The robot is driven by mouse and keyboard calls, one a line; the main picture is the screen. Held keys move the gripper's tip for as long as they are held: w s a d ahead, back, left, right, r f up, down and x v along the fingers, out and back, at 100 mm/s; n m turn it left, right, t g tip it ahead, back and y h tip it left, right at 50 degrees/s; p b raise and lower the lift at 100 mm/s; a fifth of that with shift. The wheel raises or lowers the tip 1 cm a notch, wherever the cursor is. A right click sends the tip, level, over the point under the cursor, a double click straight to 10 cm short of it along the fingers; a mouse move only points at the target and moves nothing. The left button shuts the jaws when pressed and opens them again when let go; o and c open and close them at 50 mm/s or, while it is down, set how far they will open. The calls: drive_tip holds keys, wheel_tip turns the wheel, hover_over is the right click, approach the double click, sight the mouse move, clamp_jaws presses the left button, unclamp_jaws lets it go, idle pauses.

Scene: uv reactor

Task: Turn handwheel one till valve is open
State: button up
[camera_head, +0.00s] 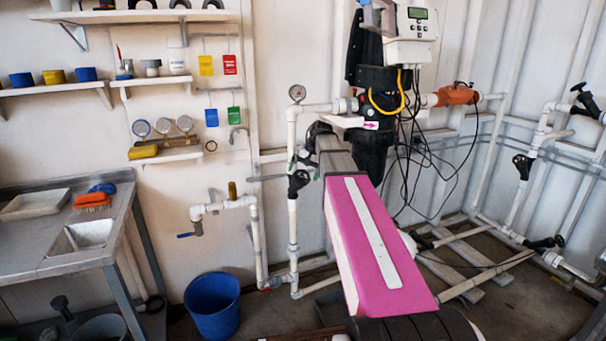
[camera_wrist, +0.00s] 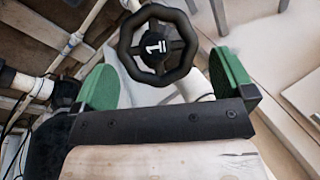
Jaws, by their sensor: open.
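Handwheel one (camera_wrist: 157,47) is a black three-spoked wheel with a white "1" on its hub. It shows at the top middle of the wrist view, on a white pipe fitting. My gripper (camera_wrist: 164,70) has two green finger pads set wide apart, one to the lower left and one to the lower right of the wheel. The wheel shows between and beyond the pads, and no contact is visible. In the head view my pink arm reaches toward the wall pipes; I cannot make out the gripper or the number on any wheel there.
White pipes with black valve handles (camera_head: 298,182) run along the wall, with more handles (camera_head: 523,166) at the right. A control box (camera_head: 410,28) has loose cables below it. A blue bucket (camera_head: 212,306) and a sink bench (camera_head: 50,240) stand left. Wooden slats (camera_head: 450,268) lie on the floor.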

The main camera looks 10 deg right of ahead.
drive_tip(key=v, duration=1)
drive_tip(key=shift+a, duration=0.1)
